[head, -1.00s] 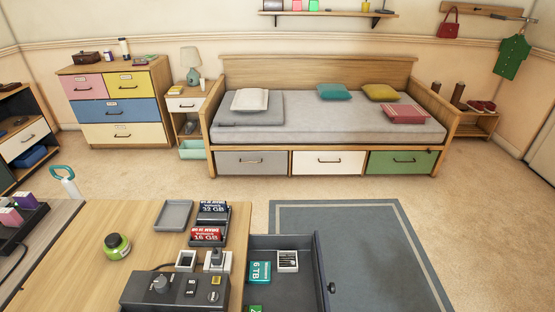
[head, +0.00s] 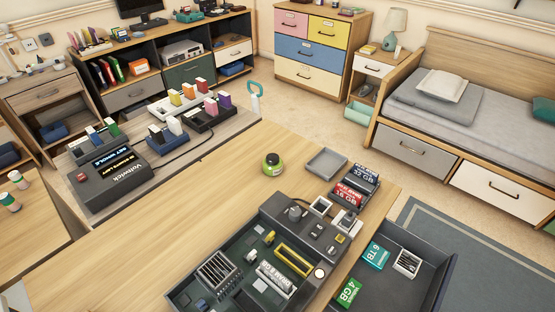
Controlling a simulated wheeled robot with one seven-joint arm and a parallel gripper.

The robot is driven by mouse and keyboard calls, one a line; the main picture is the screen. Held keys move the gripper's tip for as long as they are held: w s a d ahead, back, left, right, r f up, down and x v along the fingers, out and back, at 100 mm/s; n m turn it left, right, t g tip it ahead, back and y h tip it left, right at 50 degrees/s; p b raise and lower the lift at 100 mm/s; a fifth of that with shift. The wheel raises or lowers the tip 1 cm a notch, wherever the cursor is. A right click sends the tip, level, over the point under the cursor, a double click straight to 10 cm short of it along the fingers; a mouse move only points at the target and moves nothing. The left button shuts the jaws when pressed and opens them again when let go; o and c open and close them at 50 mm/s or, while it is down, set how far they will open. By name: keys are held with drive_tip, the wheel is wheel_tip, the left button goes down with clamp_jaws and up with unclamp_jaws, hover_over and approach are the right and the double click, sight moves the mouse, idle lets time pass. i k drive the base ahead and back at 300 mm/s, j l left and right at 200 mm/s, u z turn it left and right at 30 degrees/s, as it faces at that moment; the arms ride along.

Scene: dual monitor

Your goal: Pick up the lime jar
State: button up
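The lime jar (head: 272,164) is a small yellow-green jar with a dark lid. It stands upright on the wooden desk (head: 225,215), left of a shallow grey tray (head: 327,162) and apart from it. My gripper is not in the head view.
In front is an open dark case of electronic parts (head: 245,270). An open drawer (head: 405,265) juts out at right. Bare desk lies left of the jar.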

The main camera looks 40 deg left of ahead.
sight(276, 170)
drive_tip(key=i+l, duration=0.1)
drive_tip(key=i, duration=0.4)
drive_tip(key=i+l, duration=0.15)
drive_tip(key=i, duration=0.3)
drive_tip(key=i+l, duration=0.1)
drive_tip(key=i, duration=0.4)
drive_tip(key=i+l+u, duration=0.1)
drive_tip(key=i+u, duration=0.25)
drive_tip(key=i+l+u, duration=0.15)
drive_tip(key=u, duration=0.25)
drive_tip(key=i+l+u, duration=0.35)
drive_tip(key=j+u, duration=0.1)
drive_tip(key=u, duration=1.75)
drive_tip(key=k+j, duration=0.05)
